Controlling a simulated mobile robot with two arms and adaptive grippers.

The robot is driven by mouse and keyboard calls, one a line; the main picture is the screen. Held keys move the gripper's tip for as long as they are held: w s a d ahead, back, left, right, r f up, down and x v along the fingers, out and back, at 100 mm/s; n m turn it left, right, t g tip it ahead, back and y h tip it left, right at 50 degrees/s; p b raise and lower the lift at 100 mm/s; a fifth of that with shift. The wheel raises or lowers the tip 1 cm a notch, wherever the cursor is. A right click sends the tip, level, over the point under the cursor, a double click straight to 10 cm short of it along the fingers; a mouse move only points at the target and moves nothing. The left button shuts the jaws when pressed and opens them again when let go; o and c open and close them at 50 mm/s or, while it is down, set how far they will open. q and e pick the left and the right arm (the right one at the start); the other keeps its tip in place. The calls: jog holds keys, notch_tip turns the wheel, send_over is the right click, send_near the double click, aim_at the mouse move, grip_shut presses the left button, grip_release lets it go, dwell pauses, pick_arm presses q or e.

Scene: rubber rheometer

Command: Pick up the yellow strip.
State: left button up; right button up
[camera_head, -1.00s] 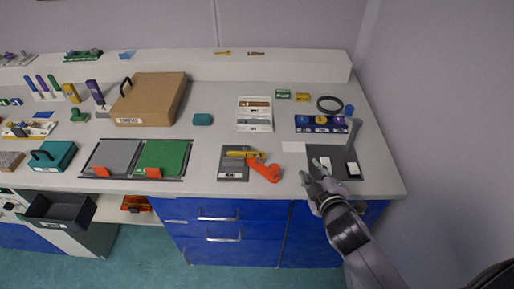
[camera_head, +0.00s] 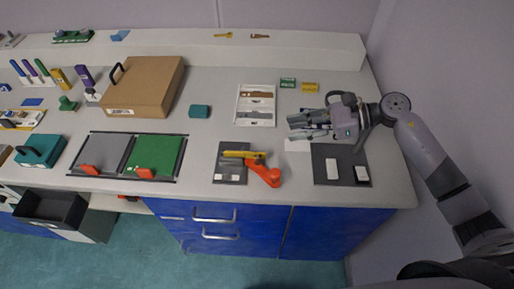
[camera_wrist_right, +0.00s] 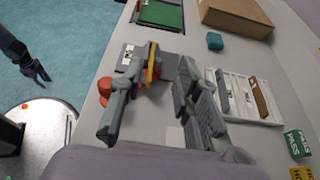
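The yellow strip (camera_head: 243,154) lies across a grey mat (camera_head: 231,176) near the bench front, with an orange-handled tool (camera_head: 266,173) touching or beside it. In the right wrist view the yellow strip (camera_wrist_right: 152,62) shows ahead, between and beyond the fingertips. My right gripper (camera_head: 291,127) is open and empty, above the bench to the right of and behind the strip, with its fingers pointing left. Its spread fingers fill the middle of the right wrist view (camera_wrist_right: 158,80). My left gripper (camera_wrist_right: 38,72) appears small at the left of that view, over the floor; its opening is unclear.
A white tray (camera_head: 243,117) stands behind the strip. Left are a green and grey panel board (camera_head: 125,156) and a brown box (camera_head: 145,85).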

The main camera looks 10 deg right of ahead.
jog(key=b, duration=0.4)
send_near(245, 155)
jog(key=d, duration=0.3)
jog(key=d+f, duration=0.1)
jog(key=d, duration=0.1)
jog(key=shift+s, duration=0.4)
jog(key=shift+w+a+r+p, duration=0.15)
jog(key=shift+a+p, duration=0.25)
jog(key=shift+p, duration=0.1)
jog(key=p+x, duration=0.1)
jog(key=x, duration=0.5)
jog(key=shift+a+f, duration=0.2)
jog(key=shift+a, duration=0.2)
jog(key=shift+d, duration=0.1)
grip_shut()
